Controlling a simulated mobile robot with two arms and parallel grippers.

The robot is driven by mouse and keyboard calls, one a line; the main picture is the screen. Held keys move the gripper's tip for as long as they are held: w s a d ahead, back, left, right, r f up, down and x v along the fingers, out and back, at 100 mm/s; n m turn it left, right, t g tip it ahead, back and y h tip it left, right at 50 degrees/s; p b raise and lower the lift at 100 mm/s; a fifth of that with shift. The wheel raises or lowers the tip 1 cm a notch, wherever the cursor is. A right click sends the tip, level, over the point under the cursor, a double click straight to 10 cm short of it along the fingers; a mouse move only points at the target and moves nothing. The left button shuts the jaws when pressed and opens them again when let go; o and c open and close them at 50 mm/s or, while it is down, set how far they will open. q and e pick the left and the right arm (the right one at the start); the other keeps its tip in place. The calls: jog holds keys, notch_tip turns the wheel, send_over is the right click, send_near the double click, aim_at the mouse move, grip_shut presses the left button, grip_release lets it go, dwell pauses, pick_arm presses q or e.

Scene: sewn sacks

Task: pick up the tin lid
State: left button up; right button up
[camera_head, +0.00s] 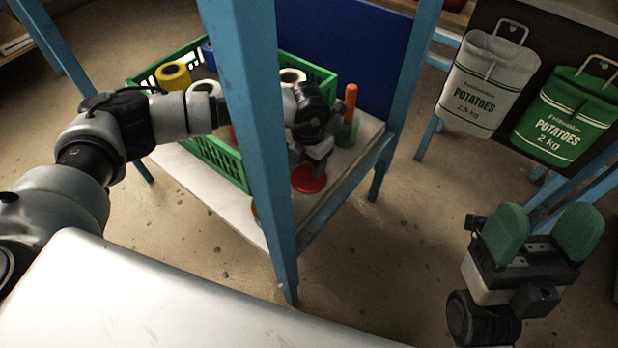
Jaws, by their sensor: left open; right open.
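A flat round red lid (309,181), which looks like the tin lid, lies on the pale shelf (338,187) of the blue-framed stand. My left gripper (318,163) reaches in behind the blue post and is open just above the lid. Its fingers hide part of the lid's far side, and I cannot tell whether they touch it. My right gripper (541,236) is open and empty at the lower right, green pads up, well away from the lid.
A blue post (262,130) crosses in front of my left arm. A green crate (216,160) with several rolls stands on the shelf. An orange-handled thing (350,97) stands behind the lid. White (486,85) and green (565,118) potato sacks hang at right.

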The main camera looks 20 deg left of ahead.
aim_at(309, 171)
pick_arm(q)
jog(key=shift+f+b, duration=0.55)
jog(key=shift+f, duration=1.05)
grip_shut()
